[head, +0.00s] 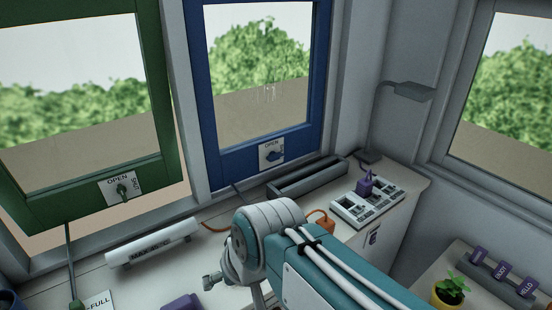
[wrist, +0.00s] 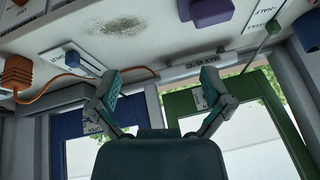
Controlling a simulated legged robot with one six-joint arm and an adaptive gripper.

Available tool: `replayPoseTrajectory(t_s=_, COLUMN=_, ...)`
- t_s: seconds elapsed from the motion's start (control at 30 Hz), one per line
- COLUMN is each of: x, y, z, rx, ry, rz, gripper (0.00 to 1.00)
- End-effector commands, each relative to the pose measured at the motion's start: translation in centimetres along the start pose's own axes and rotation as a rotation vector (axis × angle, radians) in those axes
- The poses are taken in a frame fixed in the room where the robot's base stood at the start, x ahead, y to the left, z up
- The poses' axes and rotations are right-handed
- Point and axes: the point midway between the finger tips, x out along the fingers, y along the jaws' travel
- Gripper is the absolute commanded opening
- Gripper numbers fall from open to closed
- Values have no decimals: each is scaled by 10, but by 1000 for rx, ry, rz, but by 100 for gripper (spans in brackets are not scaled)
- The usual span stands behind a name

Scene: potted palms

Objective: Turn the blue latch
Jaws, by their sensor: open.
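The blue latch (head: 273,156) sits on a white plate marked OPEN, on the bottom rail of the blue window frame (head: 235,172). Its handle points roughly sideways in the head view. In the wrist view, which looks upside down, the blue frame (wrist: 68,128) stands at left with its label plate partly behind a finger; the latch handle cannot be made out there. My gripper (wrist: 157,84) is open and empty, its two fingers spread wide, apart from the latch. In the head view my arm shows at the bottom centre, but the fingers are hidden.
A green window (head: 85,202) with a green latch (head: 122,191) is at left. A potted plant (head: 450,290) stands lower right.

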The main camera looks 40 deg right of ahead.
Motion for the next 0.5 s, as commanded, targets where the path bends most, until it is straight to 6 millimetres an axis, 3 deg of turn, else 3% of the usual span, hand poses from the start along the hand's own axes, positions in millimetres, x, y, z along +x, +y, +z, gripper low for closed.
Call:
replayPoseTrajectory(t_s=0.3, x=19, y=-18, z=-50, rx=531, ry=-98, rz=-236, gripper=100)
replayPoseTrajectory(t_s=0.5, x=28, y=-17, z=-94, rx=863, ry=-137, rz=-389, gripper=100)
